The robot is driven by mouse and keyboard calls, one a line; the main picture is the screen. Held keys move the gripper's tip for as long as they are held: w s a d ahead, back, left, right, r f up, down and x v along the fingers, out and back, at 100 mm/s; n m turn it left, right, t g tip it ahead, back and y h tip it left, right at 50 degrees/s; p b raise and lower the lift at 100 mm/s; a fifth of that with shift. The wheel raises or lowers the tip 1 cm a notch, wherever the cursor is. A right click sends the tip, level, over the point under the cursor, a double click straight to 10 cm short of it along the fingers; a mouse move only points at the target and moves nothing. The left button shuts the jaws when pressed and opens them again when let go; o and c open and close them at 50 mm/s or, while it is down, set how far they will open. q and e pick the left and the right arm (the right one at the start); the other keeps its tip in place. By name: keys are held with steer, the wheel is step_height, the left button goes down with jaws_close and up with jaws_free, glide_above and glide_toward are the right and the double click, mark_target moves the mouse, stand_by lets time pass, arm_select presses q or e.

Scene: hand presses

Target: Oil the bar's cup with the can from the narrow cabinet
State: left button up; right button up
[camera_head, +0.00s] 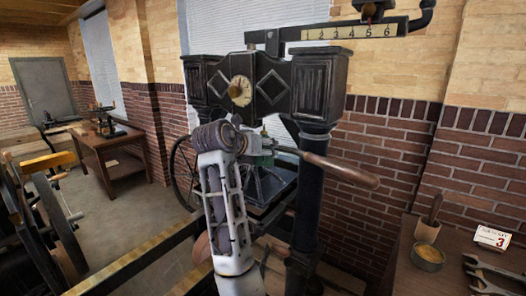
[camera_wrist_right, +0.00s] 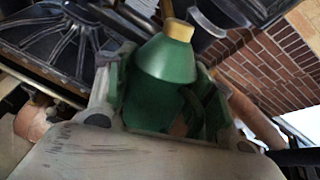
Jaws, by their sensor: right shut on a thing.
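My right gripper (camera_head: 262,147) is at the middle of the large black hand press (camera_head: 318,92), between its uprights. In the right wrist view it is shut on a green oil can (camera_wrist_right: 160,82) with a yellowish cap. In the head view the can is mostly hidden behind my gripper and wrist. The press's bar (camera_head: 342,169), with a wooden handle, sticks out to the right, close to my gripper. I cannot make out the bar's cup or tell whether the can touches anything. The narrow cabinet cannot be made out. My left gripper is out of view.
A wooden table (camera_head: 438,262) at the lower right holds a small bowl (camera_head: 428,257), a calendar card (camera_head: 492,237) and wrenches (camera_head: 492,276). A desk (camera_head: 112,153) with a small machine stands at the back left. Open floor (camera_head: 122,205) lies left of the press.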

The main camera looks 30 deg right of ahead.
steer(key=shift+s+a+f+t+h+b, duration=0.25)
steer(key=shift+s+a+b, duration=0.15)
steer(key=shift+s+b, duration=0.2)
steer(key=shift+s+a+f+t+h+b, duration=0.15)
steer(key=shift+s+a+f+t+b, duration=0.1)
steer(key=shift+s+a+b, duration=0.3)
steer(key=shift+d, duration=0.15)
steer(key=shift+s, duration=0.1)
